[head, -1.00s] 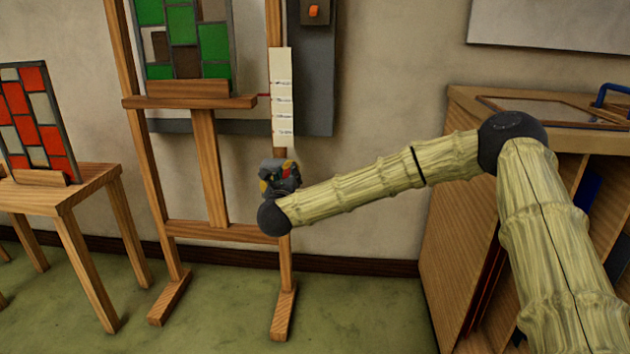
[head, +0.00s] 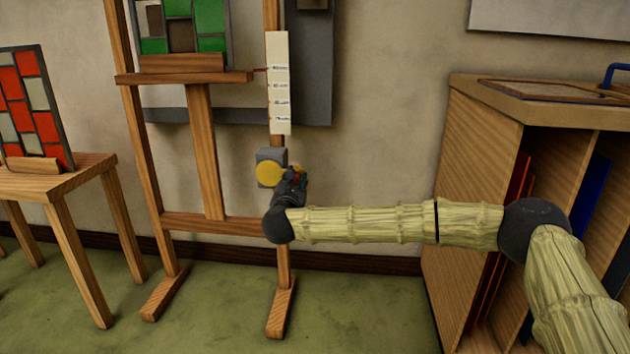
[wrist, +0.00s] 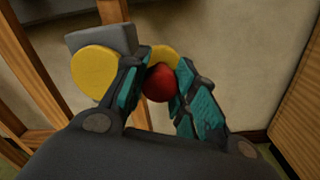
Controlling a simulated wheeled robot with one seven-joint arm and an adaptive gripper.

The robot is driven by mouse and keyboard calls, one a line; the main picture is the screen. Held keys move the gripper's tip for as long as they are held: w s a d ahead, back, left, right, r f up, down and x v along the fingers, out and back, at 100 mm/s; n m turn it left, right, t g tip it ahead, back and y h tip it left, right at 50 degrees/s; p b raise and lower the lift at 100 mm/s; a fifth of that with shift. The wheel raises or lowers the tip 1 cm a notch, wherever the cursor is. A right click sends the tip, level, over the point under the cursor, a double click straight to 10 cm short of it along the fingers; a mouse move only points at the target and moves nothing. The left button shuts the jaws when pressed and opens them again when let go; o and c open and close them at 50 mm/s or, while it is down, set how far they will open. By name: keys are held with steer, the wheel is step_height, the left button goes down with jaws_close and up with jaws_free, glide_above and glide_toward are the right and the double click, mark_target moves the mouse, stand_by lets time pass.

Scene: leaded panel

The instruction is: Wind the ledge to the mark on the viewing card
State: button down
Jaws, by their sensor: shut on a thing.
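The wooden ledge (head: 185,78) of the easel carries a green, white and brown leaded panel (head: 181,25). The pale viewing card (head: 279,85) hangs on the right upright and bears several dark marks. A thin red pointer at the ledge's right end meets the card close to its top mark. Below the card is a grey winding box with a yellow disc (head: 270,174), also in the wrist view (wrist: 93,73). My gripper (head: 296,178) is shut on the red knob (wrist: 160,84), right of the disc. The fingers hide part of the crank.
A stool (head: 62,182) with a red and white panel (head: 33,105) stands at left. A wooden rack (head: 475,165) with coloured sheets stands at right. The green floor (head: 360,315) between easel and rack is clear.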

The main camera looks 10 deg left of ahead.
steer(key=shift+f+m, duration=0.3)
stand_by(0.4)
steer(key=c, duration=1.1)
jaws_free()
steer(key=s, duration=1.2)
steer(key=shift+d+f, duration=0.2)
